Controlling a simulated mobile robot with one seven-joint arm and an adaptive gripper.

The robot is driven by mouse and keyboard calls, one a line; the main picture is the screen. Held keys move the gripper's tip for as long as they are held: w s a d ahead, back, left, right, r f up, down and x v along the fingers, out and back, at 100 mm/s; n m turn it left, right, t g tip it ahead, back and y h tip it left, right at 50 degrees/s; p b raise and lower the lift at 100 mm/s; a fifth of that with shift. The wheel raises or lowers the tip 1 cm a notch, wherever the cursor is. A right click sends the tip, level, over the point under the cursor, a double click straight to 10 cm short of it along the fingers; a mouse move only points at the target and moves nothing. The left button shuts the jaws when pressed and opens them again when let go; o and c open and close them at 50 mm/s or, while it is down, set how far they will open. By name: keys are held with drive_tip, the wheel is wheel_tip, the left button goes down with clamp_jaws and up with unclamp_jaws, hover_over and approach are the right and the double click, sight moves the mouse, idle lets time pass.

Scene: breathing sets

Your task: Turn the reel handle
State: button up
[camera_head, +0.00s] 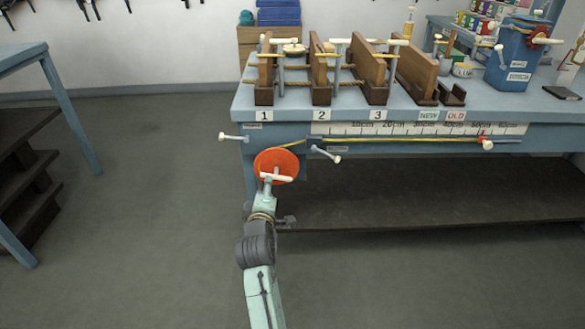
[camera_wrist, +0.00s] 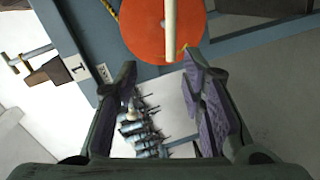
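The reel is an orange-red disc (camera_head: 276,160) on the front left of the blue workbench, below the label 1. Its cream bar-shaped handle (camera_head: 277,177) sticks out across the lower part of the disc. In the wrist view the reel (camera_wrist: 143,32) is at the top, with the handle (camera_wrist: 171,28) running down over it from the top edge. My gripper (camera_head: 267,186) is just in front of the reel, at its lower edge. In the wrist view my gripper (camera_wrist: 160,72) is open, its fingers apart with nothing between them. The handle's end appears just beyond the fingertips; contact cannot be told.
A yellow cord (camera_head: 290,148) runs near the reel, along the bench front. A white-ended crank (camera_head: 326,154) projects right of the reel, and another bar (camera_head: 233,137) left of it. Wooden frames (camera_head: 320,75) stand on the bench (camera_head: 340,117). Floor (camera_head: 140,200) to the left is clear.

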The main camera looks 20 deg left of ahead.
sight(276, 178)
drive_tip(key=x, duration=0.3)
drive_tip(key=d+f+p+x, duration=0.1)
drive_tip(key=x, duration=0.3)
drive_tip(key=f+x, duration=0.1)
drive_tip(key=x, duration=0.3)
drive_tip(key=shift+w+d+p, duration=0.25)
drive_tip(key=shift+d+p, duration=0.1)
drive_tip(key=shift+p, duration=0.05)
drive_tip(key=shift+c, duration=0.4)
clamp_jaws()
